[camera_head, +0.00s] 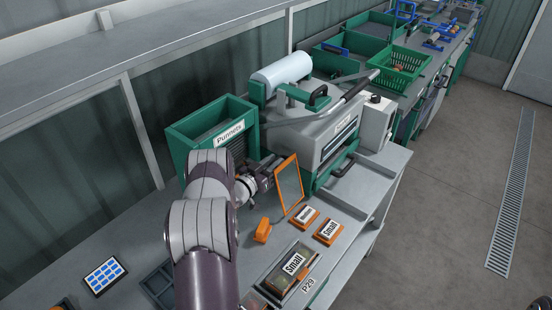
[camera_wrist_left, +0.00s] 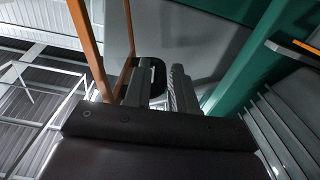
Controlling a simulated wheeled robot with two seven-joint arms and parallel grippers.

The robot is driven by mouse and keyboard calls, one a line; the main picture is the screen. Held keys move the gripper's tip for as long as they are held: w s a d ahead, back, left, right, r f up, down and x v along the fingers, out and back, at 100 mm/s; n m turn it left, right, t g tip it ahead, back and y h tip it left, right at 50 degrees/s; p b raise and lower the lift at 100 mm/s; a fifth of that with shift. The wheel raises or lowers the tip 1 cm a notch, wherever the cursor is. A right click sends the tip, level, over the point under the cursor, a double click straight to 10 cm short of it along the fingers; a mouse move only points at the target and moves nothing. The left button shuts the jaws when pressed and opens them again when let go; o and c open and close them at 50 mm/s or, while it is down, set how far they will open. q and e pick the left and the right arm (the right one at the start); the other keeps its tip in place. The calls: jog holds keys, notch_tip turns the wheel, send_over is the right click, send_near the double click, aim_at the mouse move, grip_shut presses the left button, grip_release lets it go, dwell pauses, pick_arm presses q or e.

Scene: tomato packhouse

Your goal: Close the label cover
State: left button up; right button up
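The label cover appears to be the orange-framed clear panel (camera_head: 298,178), standing steeply tilted on the bench in front of the wrapping machine. Its orange frame also shows at the left of the left wrist view (camera_wrist_left: 88,45). My left gripper (camera_head: 268,172) is at the panel's left side, near its upper edge. In the left wrist view the two fingers (camera_wrist_left: 160,92) are apart, with the orange frame beside the left finger, not between them. I cannot tell whether a finger touches the frame. My right gripper does not show.
The green Punnets bin (camera_head: 215,133) stands close behind my left arm. The wrapping machine (camera_head: 325,135) is behind the panel. A blue-keyed pad (camera_head: 104,275) lies left.

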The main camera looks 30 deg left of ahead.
pick_arm(q)
jog(key=shift+w, duration=0.6)
grip_shut()
jog(key=shift+d, duration=0.15)
jog(key=s+d+r+m+b, duration=0.1)
jog(key=d+m, duration=0.4)
jog(key=d, duration=0.5)
jog(key=shift+d+r+m+b, duration=0.25)
jog(key=shift+r+m+b, duration=0.15)
jog(key=shift+b, duration=0.2)
